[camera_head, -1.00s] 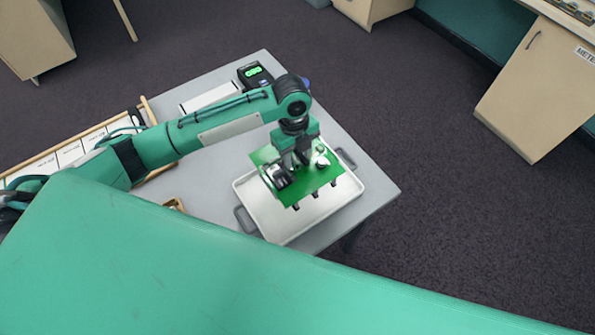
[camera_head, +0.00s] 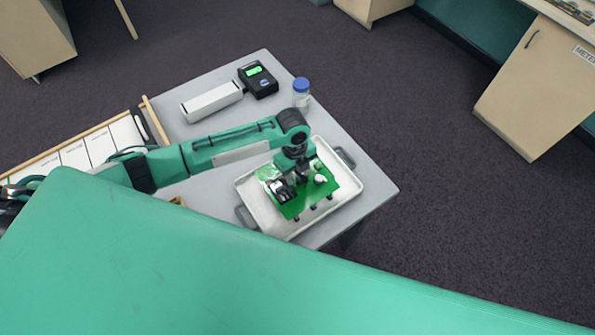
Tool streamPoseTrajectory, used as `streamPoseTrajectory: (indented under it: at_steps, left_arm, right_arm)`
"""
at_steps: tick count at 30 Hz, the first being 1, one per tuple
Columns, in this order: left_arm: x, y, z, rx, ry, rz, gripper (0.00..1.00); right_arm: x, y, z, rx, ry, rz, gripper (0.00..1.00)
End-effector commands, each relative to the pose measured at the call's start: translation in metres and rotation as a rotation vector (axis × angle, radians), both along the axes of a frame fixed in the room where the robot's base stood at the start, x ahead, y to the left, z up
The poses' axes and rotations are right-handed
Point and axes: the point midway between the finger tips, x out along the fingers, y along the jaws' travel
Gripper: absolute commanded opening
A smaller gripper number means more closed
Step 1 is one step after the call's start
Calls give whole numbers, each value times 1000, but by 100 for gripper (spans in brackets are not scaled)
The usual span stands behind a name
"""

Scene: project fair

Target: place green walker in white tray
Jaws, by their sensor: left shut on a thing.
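The green walker (camera_head: 322,191) is a flat green board with small dark feet along its near edge and parts mounted on top. My left gripper (camera_head: 301,178) reaches down over the middle of the board and is shut on the walker. The white tray (camera_head: 275,226), with grey handles at two ends, lies directly under the walker. The walker is inside the tray's outline, low over its floor; I cannot tell whether its feet touch. My right gripper is not in view.
The grey table (camera_head: 368,195) also holds a black device with a green display (camera_head: 257,80), a white bar (camera_head: 211,103) and a blue-capped bottle (camera_head: 301,93) behind my arm. A wood-framed board (camera_head: 72,154) stands at left. The table's right corner is clear.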

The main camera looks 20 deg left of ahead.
Motion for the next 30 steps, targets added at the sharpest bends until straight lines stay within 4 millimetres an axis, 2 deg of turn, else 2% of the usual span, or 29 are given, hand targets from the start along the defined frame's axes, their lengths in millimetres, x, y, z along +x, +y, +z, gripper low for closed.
streamPoseTrajectory:
  at_steps: [2, 3, 6, 17, 20, 30]
  left_arm:
    - [1, 0, -2, -1, -1, 0, 16]
    - [0, 0, -2, 0, 0, 0, 49]
    - [0, 0, -2, 0, 0, 0, 65]
    - [1, 1, 4, 0, -1, 0, 65]
    - [2, 2, 17, -1, -3, 1, 65]
    - [7, 8, 87, -1, -2, -1, 65]
  right_arm:
    - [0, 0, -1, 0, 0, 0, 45]
    - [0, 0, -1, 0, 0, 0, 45]
    - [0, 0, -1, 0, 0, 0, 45]
    - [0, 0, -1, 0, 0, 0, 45]
    - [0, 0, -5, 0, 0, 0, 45]
    - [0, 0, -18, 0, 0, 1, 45]
